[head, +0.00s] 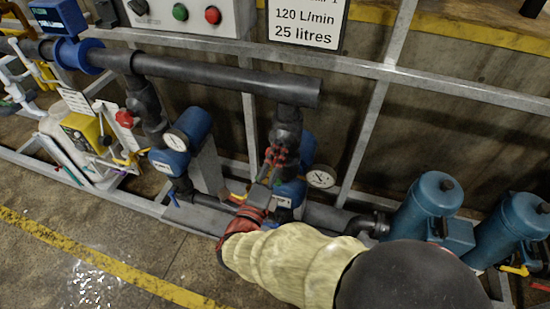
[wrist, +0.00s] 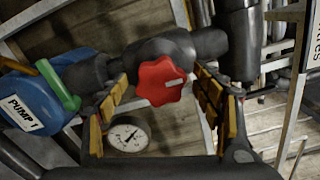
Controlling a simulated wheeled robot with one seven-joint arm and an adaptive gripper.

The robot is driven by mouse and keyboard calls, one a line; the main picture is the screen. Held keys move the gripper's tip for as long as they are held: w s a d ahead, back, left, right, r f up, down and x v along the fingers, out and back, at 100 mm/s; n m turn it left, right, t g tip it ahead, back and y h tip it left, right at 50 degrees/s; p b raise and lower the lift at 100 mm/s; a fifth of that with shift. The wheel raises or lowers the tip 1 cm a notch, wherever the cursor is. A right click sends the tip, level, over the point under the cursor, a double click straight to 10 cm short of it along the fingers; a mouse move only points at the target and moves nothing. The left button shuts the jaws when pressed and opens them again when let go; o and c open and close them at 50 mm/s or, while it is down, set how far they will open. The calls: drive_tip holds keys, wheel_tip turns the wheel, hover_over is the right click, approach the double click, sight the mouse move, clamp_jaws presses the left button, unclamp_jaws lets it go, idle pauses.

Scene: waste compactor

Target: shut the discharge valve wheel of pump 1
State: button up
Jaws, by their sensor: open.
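The red lobed valve wheel (wrist: 162,80) is in the middle of the wrist view, on a dark valve body in a black pipe. It has a pale bar mark on its face. A blue pump (wrist: 35,98) labelled "PUMP 1" is at the left of that view. My gripper (wrist: 160,78) is open, with one yellow-padded finger to each side of the wheel. Gaps show between the pads and the wheel; depth contact is hard to judge. In the head view my gripper (head: 272,168) is at the right-hand vertical pipe, and it largely hides the wheel there.
A white-faced gauge (wrist: 126,135) sits below the wheel; a green lever (wrist: 58,86) is to its left. In the head view, a thick black pipe (head: 225,78) runs above my gripper. Another red wheel (head: 125,118) is on the left-hand pump line. Blue cylinders (head: 427,205) stand right.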

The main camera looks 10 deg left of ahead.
drive_tip(key=s, duration=1.1)
drive_tip(key=shift+s+a, duration=0.25)
drive_tip(key=shift+a, duration=0.2)
